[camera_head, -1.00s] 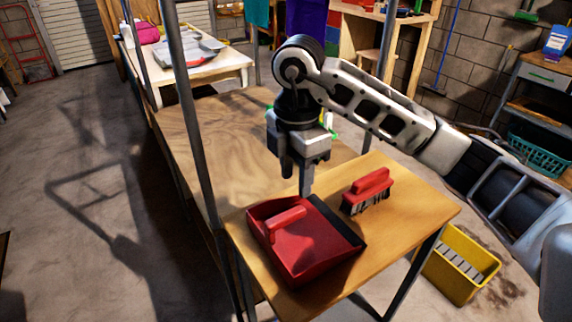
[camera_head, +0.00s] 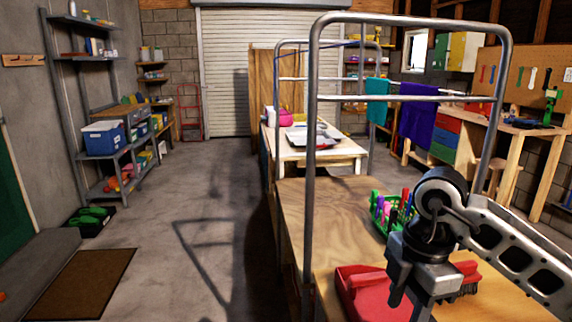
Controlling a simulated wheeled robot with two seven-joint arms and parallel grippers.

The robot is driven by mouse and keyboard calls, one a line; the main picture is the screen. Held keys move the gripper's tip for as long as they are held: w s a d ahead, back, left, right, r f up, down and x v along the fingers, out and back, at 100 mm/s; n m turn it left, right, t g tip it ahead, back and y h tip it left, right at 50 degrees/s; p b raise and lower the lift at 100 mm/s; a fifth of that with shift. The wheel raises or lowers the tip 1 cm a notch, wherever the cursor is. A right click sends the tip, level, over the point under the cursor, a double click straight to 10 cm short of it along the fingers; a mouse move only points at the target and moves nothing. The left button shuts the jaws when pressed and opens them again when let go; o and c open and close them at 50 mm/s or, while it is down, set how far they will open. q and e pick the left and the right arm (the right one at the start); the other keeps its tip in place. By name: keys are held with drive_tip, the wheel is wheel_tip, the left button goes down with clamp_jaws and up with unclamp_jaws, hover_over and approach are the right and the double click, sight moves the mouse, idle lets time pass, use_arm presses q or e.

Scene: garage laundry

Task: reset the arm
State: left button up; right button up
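My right arm comes in from the right, and its gripper (camera_head: 411,298) points down over the wooden table (camera_head: 337,277). The two fingers stand apart with nothing seen between them; the tips are near the picture's lower edge. A red dustpan (camera_head: 362,290) lies on the table, partly hidden behind the gripper and cut off below. A red brush (camera_head: 466,270) with dark bristles is just right of the gripper, partly covered by it. I cannot tell whether the gripper touches either. My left gripper is out of view.
A metal frame (camera_head: 311,150) rises from the table. A basket with colourful items (camera_head: 380,212) stands behind the gripper. A white-topped table (camera_head: 318,153) is further back. Open concrete floor (camera_head: 200,230) lies left, with a brown mat (camera_head: 80,283) and a shelf rack (camera_head: 108,150).

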drive_tip(key=s+a+r+n+g+y, duration=0.1)
drive_tip(key=s+a+n+y, duration=0.25)
drive_tip(key=a+y, duration=0.55)
drive_tip(key=s+a+n+g+y, duration=0.2)
drive_tip(key=s+a+y, duration=0.2)
drive_tip(key=a+y, duration=0.55)
drive_tip(key=w+d+f+m+t+h, duration=0.3)
drive_tip(key=d+f+m+t+h, duration=0.15)
drive_tip(key=m+t, duration=0.55)
drive_tip(key=w+d+f+m+t+h, duration=0.3)
drive_tip(key=d+m+t+h, duration=0.15)
drive_tip(key=m+t, duration=0.6)
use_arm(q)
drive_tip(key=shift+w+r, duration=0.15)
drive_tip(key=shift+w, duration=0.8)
use_arm(e)
drive_tip(key=s+d+f+m+g+h, duration=0.1)
drive_tip(key=s+d+f+g+h, duration=0.1)
drive_tip(key=f, duration=0.4)
drive_tip(key=s+d+f+m+g+h, duration=0.1)
drive_tip(key=s+f+g+h, duration=0.1)
drive_tip(key=s+f, duration=0.3)
drive_tip(key=s+d+f+g+h, duration=0.2)
drive_tip(key=s+f+g+h, duration=0.1)
drive_tip(key=f, duration=0.4)
drive_tip(key=shift+s+d+f+m, duration=0.3)
drive_tip(key=shift+s+f+m, duration=0.1)
drive_tip(key=shift+s, duration=0.3)
